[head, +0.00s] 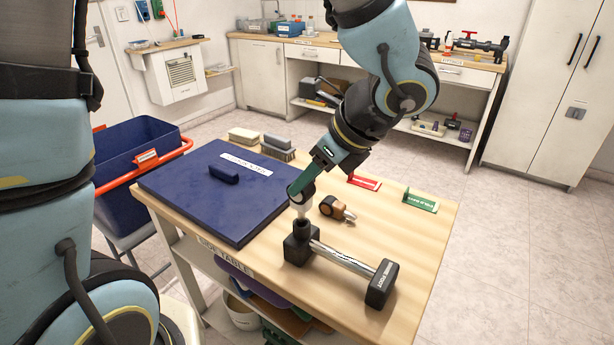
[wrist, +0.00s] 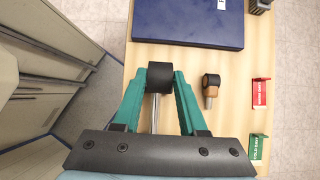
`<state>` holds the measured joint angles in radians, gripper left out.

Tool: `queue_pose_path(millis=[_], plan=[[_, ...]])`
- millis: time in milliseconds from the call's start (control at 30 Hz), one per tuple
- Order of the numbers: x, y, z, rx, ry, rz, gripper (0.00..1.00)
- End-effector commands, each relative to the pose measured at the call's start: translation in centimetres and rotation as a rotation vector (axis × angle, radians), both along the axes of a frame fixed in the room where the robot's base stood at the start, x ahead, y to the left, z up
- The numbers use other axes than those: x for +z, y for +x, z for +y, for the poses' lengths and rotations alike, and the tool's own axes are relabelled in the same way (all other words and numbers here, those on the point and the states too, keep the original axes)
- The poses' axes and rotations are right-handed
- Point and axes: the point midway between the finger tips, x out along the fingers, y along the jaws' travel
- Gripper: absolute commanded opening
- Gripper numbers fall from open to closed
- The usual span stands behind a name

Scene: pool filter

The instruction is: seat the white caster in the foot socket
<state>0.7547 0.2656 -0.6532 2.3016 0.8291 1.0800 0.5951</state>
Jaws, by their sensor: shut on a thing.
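My gripper (head: 301,192) is shut on the white caster (head: 303,210), whose black wheel (wrist: 160,77) shows between the green fingers in the wrist view. Its pale lower part points down at the foot socket (head: 303,226), a round black collar on the black end block of the foot. The caster's lower end is at the socket mouth; I cannot tell how far in it sits. A chrome tube (head: 338,257) runs from this block to a labelled black end block (head: 382,284). In the wrist view, the caster hides the socket.
A navy panel (head: 205,195) covers the table's left. A red sign (head: 364,182) and a green sign (head: 421,200) stand at the right. Brushes (head: 278,148) lie behind.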

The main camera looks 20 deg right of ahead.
Motion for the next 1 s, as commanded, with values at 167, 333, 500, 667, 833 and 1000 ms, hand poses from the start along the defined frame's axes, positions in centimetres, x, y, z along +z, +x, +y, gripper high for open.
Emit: queue_pose_path(millis=[167,333,500,667,833,1000], plan=[[-0.5,0.0,0.0,0.000,0.000,0.000,0.00],[-0.8,0.0,0.0,0.000,0.000,0.000,0.00],[-1.2,0.0,0.0,0.000,0.000,0.000,0.00],[-1.5,0.0,0.0,0.001,0.001,0.000,0.00],[-1.9,0.0,0.0,0.001,0.001,0.000,0.00],[-2.2,0.0,0.0,0.001,0.001,0.000,0.00]])
